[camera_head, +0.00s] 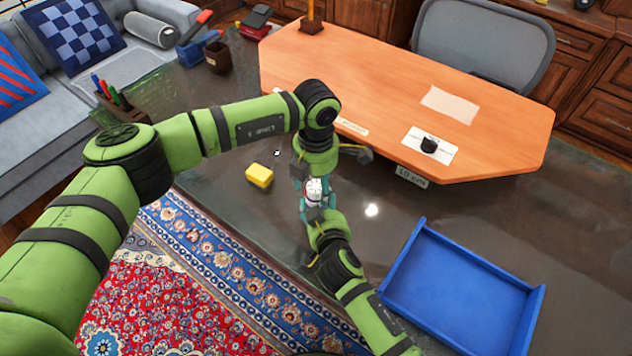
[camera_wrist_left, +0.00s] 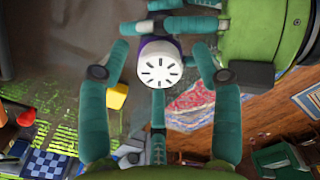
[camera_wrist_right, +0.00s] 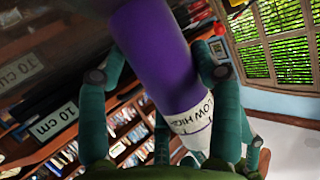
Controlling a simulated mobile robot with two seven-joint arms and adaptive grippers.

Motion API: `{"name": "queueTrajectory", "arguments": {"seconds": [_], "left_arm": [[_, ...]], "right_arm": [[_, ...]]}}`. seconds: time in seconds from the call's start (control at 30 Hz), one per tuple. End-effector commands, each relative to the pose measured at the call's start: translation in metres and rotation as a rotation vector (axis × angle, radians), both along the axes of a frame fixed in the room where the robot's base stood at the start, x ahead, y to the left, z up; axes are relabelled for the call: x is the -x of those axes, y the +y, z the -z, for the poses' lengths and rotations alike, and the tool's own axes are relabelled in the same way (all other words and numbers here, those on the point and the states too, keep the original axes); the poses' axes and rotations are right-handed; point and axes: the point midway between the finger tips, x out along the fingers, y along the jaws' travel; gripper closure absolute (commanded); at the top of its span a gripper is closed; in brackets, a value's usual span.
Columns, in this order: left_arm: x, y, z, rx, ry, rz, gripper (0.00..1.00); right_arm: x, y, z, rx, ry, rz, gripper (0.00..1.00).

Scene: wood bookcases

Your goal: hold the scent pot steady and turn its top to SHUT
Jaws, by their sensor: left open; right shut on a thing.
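The scent pot has a purple body and a white top. In the left wrist view its slotted white top (camera_wrist_left: 161,64) faces the camera. In the right wrist view the purple body (camera_wrist_right: 155,55) shows with a white band lettered LOW and HIGH (camera_wrist_right: 190,118). My right gripper (camera_wrist_right: 158,62) is shut on the purple body. My left gripper (camera_wrist_left: 160,62) is open, with fingers on either side of the top and a gap to it. In the head view the top (camera_head: 314,190) shows small between both grippers; the body is mostly hidden. The setting mark cannot be read.
A yellow block (camera_head: 259,175) lies left of the pot on the dark table. A blue tray (camera_head: 455,292) stands at the right. An orange wooden board (camera_head: 380,90) lies behind, with a black knob on a white card (camera_head: 429,146). A pen holder (camera_head: 112,97) stands at the left.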

Motion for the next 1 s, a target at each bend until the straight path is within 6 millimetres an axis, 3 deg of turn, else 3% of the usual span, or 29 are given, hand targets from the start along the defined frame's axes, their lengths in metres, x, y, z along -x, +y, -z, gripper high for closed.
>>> {"name": "queueTrajectory", "arguments": {"seconds": [0.3,0.33,0.4,0.47,0.67,1.0], "left_arm": [[0.0001,-0.0001,0.0032,0.0,-0.001,0.001,0.35],[0.0,-0.0001,0.0031,0.0,-0.001,0.001,0.43],[0.0,-0.0001,0.003,0.0,-0.001,0.001,0.71],[0.0,-0.0001,0.003,0.0,-0.001,0.001,0.92],[0.0,0.0001,0.0031,0.0,0.0,0.014,0.92],[-0.0001,-0.0002,0.003,-0.001,0.0,0.259,0.92]], "right_arm": [[0.0,0.0,0.0,0.0,0.0,0.0,0.76],[0.0,0.0,0.0,0.0,0.0,0.0,0.76],[0.0,0.0,0.0,0.0,0.0,0.0,0.76],[0.0,0.0,0.0,0.0,0.0,0.0,0.76],[0.0,0.0001,-0.0001,-0.001,0.0,0.0,0.76],[0.0,0.0002,-0.0001,-0.001,0.0,0.0,0.76]]}}
